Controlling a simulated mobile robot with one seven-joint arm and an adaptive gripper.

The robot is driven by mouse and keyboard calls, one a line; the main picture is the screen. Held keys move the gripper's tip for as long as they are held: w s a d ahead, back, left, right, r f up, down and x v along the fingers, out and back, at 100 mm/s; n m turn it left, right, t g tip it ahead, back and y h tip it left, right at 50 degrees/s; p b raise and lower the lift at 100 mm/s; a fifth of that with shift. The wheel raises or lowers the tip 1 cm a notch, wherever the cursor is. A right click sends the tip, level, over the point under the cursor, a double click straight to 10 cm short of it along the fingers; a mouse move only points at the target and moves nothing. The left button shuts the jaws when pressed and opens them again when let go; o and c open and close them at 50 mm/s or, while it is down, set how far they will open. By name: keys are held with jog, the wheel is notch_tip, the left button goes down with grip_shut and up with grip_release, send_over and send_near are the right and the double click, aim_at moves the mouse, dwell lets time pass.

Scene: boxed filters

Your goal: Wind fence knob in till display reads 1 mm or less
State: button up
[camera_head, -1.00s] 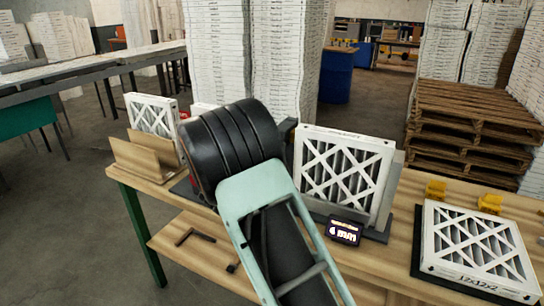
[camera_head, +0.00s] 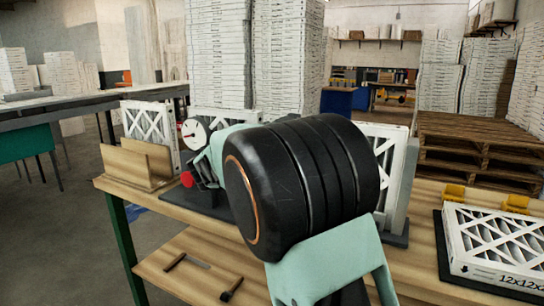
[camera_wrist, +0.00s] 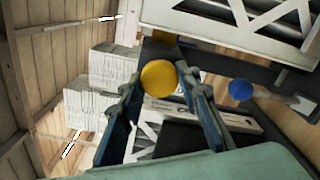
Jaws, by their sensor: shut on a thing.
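My gripper (camera_wrist: 159,82) shows in the wrist view, with its two blue-grey fingers closed on either side of a round yellow knob (camera_wrist: 158,77). I take this to be the fence knob; its shaft is hidden. In the head view my arm covers the knob and the small display, so no reading shows now. A white pleated filter (camera_head: 388,148) stands upright in its dark fixture (camera_head: 396,240), partly hidden behind my arm.
A blue round knob (camera_wrist: 241,90) sits right of my fingers. A dial gauge (camera_head: 194,134) and a red knob (camera_head: 187,180) are left of my arm. A flat filter (camera_head: 500,250) lies at right, with yellow blocks (camera_head: 515,203) behind. A wooden holder (camera_head: 135,166) stands at left.

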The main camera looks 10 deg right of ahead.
jog(key=shift+m+b, duration=5.6)
jog(key=shift+b, duration=2.7)
jog(key=shift+r, duration=0.1)
jog(key=o, duration=1.2)
jog(key=shift+c, duration=0.2)
